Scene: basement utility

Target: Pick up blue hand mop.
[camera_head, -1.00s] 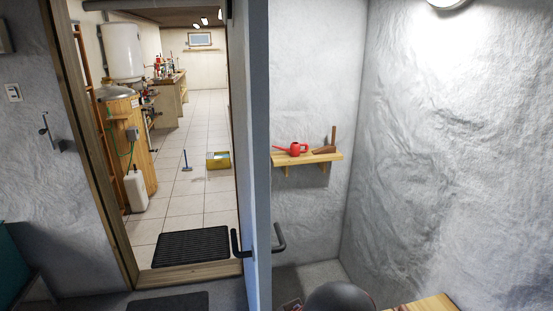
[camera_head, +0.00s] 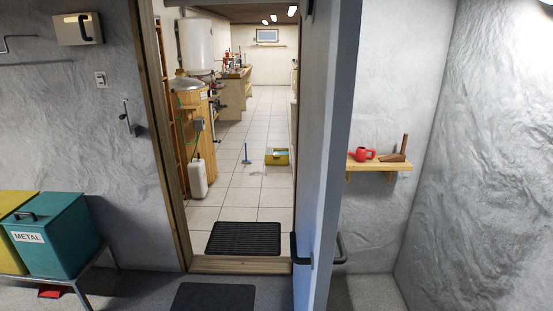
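A small blue upright stick with a flat foot (camera_head: 246,155), which looks like the blue hand mop, stands on the tiled floor of the room beyond the open doorway. It is small and far off, so its details are hard to tell. It stands to the left of a yellow box (camera_head: 277,157). My gripper is not in view.
A wooden door frame (camera_head: 165,140) bounds the doorway; the open blue-grey door (camera_head: 325,160) stands on its right. Dark mats lie beyond the sill (camera_head: 243,238) and before it (camera_head: 212,297). Bins (camera_head: 57,236) stand at left. A water canister (camera_head: 197,177) stands inside, left.

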